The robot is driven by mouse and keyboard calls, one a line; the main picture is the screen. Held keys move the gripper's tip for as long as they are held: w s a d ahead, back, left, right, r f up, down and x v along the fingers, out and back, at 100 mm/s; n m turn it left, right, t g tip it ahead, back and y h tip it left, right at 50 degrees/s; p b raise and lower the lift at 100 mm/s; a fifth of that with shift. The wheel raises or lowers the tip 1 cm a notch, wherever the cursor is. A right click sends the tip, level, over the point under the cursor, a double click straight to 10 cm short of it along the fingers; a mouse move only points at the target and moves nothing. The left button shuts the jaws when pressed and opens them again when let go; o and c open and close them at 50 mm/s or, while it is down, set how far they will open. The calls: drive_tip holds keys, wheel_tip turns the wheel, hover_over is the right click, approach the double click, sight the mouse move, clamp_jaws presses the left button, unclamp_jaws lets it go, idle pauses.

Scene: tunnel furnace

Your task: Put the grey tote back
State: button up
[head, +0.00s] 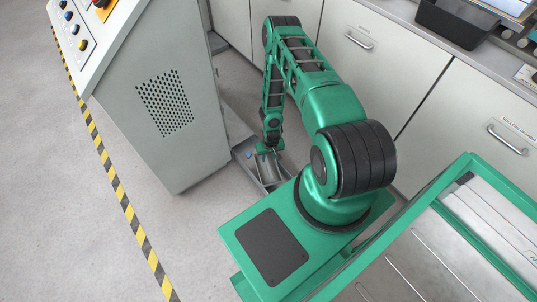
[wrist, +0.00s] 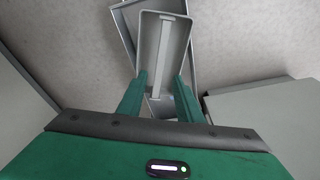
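The grey tote (wrist: 187,42) is an open box with a bar across its middle, seen in the wrist view just beyond my fingers. It lies askew over a second grey tray or frame (wrist: 127,18). In the head view the tote (head: 269,168) is low down between the console and my base, partly hidden by my arm. My gripper (wrist: 160,76) has its two green fingers apart, one on each side of the line of the bar, over the tote's near end. I see nothing pinched between them; contact with the tote cannot be told. My gripper (head: 268,148) points down in the head view.
A grey control console (head: 165,105) stands close on the left. Grey cabinets (head: 360,45) line the back, with a black bin (head: 456,22) on their counter. Yellow-black tape (head: 122,195) runs along the floor at left. Open floor (head: 60,210) lies beyond it.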

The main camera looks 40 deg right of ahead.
drive_tip(key=d+r+h, duration=0.1)
drive_tip(key=d+r, duration=0.2)
drive_tip(key=r, duration=1.2)
drive_tip(key=d+r+g, duration=0.1)
drive_tip(key=d+r, duration=0.1)
drive_tip(key=r, duration=1.2)
drive_tip(key=d+r+h, duration=0.1)
drive_tip(key=d+r, duration=0.2)
drive_tip(key=r, duration=1.2)
drive_tip(key=s+a+r+m+y, duration=0.1)
drive_tip(key=s+a+r, duration=0.2)
drive_tip(key=s+r, duration=0.65)
drive_tip(key=s+a+r+m, duration=0.1)
drive_tip(key=s+a+r, duration=0.2)
drive_tip(key=s+r, duration=0.65)
drive_tip(key=s+a+r+y, duration=0.1)
drive_tip(key=s+a+r, duration=0.3)
drive_tip(key=s+r, duration=0.2)
drive_tip(key=shift+s+a+r+g+y, duration=0.2)
drive_tip(key=shift+s+r+g+y, duration=0.15)
drive_tip(key=shift+s, duration=0.55)
drive_tip(key=shift+f, duration=0.1)
drive_tip(key=shift+w+d+f, duration=0.1)
drive_tip(key=shift+w+f, duration=0.15)
drive_tip(key=shift+w, duration=0.4)
